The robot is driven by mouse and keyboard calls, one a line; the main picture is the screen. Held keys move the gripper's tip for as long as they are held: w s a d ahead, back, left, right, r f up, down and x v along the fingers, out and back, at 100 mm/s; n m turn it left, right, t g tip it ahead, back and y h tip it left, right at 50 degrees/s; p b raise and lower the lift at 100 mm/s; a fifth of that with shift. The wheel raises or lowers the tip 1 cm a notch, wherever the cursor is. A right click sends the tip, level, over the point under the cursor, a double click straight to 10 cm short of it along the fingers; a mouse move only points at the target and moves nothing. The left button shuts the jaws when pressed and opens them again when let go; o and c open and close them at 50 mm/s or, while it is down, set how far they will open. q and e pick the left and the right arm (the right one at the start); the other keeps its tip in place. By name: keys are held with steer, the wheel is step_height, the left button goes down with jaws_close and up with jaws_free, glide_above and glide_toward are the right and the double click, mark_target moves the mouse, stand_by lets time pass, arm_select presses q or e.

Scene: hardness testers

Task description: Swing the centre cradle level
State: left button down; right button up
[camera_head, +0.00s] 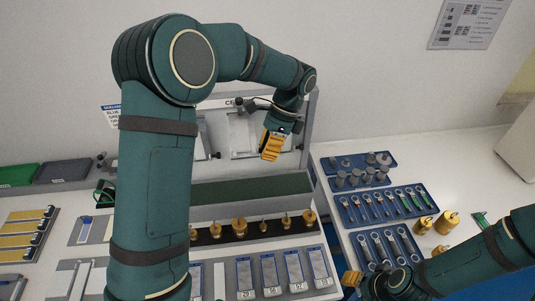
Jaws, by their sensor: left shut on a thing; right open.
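The centre cradle (239,128) is a pale tray-like piece on the grey upright panel, below a label of which only the first letters show. It looks steeply tilted, close to the panel. My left gripper (271,148), with yellow fingers, is at the cradle's right side and shut on part of it; the fingers hide the exact spot held. My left arm crosses the view and hides the left part of the panel. My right gripper (355,281) is at the bottom right, low beside the blue spanner tray, open and empty.
A row of brass weights (239,228) stands on a black strip before the green-topped ledge (235,195). Blue trays (381,205) with tools and grey cylinders lie at right, near loose brass weights (447,221). Green and dark bins (63,171) stand at left.

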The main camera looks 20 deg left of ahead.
arm_select(q)
steer(key=shift+r, duration=0.2)
stand_by(0.3)
steer(key=c, duration=0.8)
jaws_free()
steer(key=v, duration=1.2)
